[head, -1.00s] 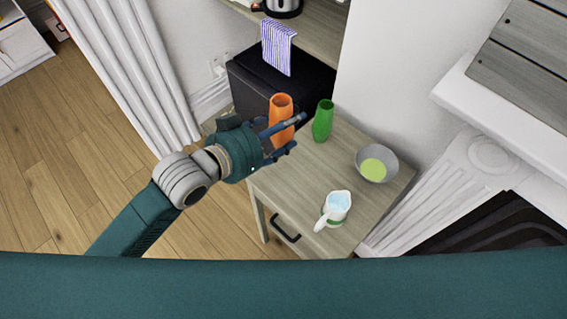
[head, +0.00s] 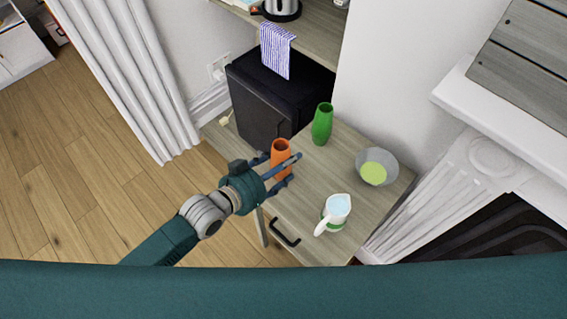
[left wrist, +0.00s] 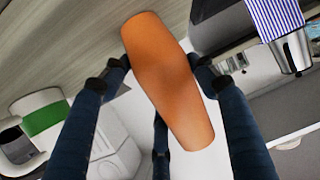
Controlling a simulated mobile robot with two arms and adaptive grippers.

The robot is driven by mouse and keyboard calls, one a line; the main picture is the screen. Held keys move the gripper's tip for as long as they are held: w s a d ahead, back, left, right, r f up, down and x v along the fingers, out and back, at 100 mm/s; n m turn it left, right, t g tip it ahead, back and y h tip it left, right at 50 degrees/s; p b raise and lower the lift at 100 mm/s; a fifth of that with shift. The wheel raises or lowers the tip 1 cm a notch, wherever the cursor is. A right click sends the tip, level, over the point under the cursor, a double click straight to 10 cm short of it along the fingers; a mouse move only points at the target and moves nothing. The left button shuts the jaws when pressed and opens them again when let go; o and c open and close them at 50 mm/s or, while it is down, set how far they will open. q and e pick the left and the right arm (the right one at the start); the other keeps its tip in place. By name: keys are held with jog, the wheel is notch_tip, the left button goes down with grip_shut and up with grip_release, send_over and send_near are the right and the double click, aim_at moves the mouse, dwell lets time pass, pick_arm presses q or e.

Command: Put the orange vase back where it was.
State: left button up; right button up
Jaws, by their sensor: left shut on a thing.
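The orange vase (head: 281,150) is upright in my left gripper (head: 279,172), whose fingers are around it. It is over or at the left edge of the small wooden side table (head: 298,205); I cannot tell whether its base touches the top. In the left wrist view the orange vase (left wrist: 168,75) fills the middle, between the dark fingers of my left gripper (left wrist: 160,85). The green vase (head: 322,124) stands on the table's back left part, behind and to the right of the orange vase. My right gripper is not in view.
A grey bowl (head: 376,166) with a green inside and a white pitcher (head: 336,212) stand on the table's right and front parts. A black cabinet (head: 262,98) stands behind the table, with a striped cloth (head: 277,50) hanging above. A white fireplace surround (head: 440,205) borders the right.

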pick_arm(q)
jog(key=o, duration=1.4)
jog(key=v, duration=1.2)
jog(key=shift+a, duration=0.1)
